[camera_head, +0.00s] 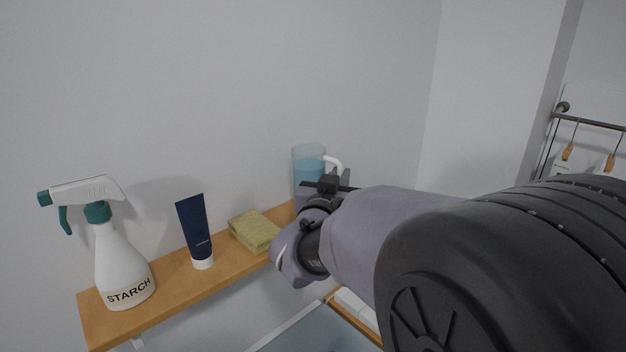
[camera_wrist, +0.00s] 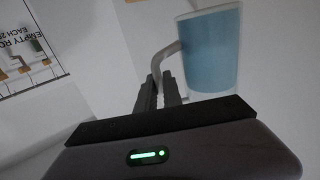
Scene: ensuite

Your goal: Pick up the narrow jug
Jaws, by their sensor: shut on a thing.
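The narrow jug (camera_head: 308,160) is clear with blue liquid inside and a white handle on its right side. In the head view it is at the far right end of the shelf, its lower part hidden behind my arm. In the wrist view the jug (camera_wrist: 211,50) is at the upper right, looking tilted because of the camera angle. My gripper (camera_wrist: 164,88) is shut on the jug's handle, with its fingers at the handle's lower part. In the head view my gripper (camera_head: 328,184) is beside the jug. I cannot tell whether the jug's base touches the shelf.
The wooden shelf (camera_head: 180,293) also holds a white starch spray bottle (camera_head: 120,262), a dark blue tube (camera_head: 195,228) and a folded yellow-green cloth (camera_head: 254,231). A wall is close behind. A rail (camera_head: 590,122) with hanging things is at the right.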

